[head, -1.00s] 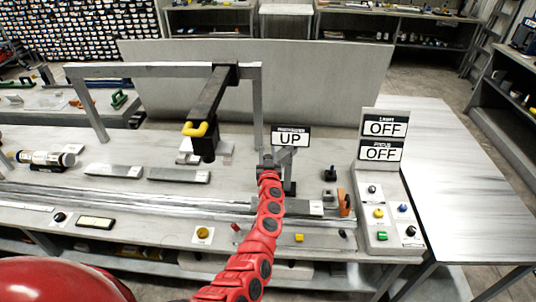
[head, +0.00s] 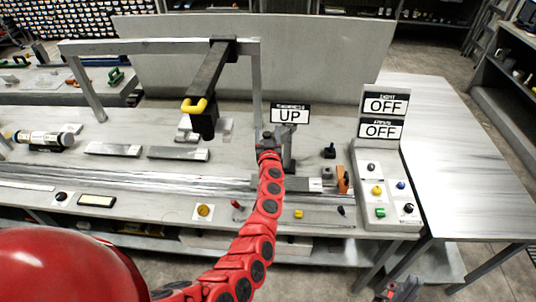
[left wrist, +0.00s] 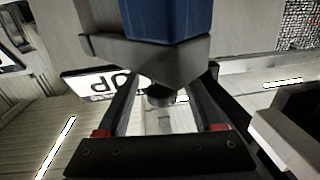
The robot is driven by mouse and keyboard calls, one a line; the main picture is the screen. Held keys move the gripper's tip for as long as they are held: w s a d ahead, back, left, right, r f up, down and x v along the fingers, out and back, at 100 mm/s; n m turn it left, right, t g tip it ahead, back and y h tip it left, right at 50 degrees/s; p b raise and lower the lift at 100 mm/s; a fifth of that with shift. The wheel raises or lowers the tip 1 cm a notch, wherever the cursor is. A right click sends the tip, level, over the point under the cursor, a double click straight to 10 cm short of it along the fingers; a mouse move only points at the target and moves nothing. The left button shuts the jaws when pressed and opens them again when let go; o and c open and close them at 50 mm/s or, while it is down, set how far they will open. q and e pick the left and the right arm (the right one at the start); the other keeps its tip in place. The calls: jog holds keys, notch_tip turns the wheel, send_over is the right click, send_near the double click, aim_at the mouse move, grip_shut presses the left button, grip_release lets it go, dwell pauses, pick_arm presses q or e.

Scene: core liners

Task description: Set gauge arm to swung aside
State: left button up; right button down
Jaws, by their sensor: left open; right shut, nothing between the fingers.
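A dark grey upright part (head: 289,152), which seems to belong to the gauge arm, stands under a sign reading UP (head: 290,114); the sign's small header is too small to read. My left gripper (head: 269,142) is open just left of this part; in the head view I cannot tell whether they touch. The UP sign shows upside down in the left wrist view (left wrist: 95,84). There, a blue block (left wrist: 168,18) in a grey bracket (left wrist: 150,58) covers part of the space ahead of the fingers. My right gripper (head: 402,290) is shut and empty at the lower right, below the bench.
A dark overhead beam with a yellow handle (head: 195,106) hangs from a grey frame (head: 85,88) on the left. A control box (head: 371,215) with buttons and two OFF signs stands on the right. Long metal rails (head: 130,180) run along the bench. The right table (head: 455,165) is bare.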

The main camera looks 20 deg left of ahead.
pick_arm(q)
jog(key=b+v, duration=0.2)
jog(key=v, duration=1.3)
jog(key=shift+s, duration=0.45)
jog(key=shift+d, duration=0.1)
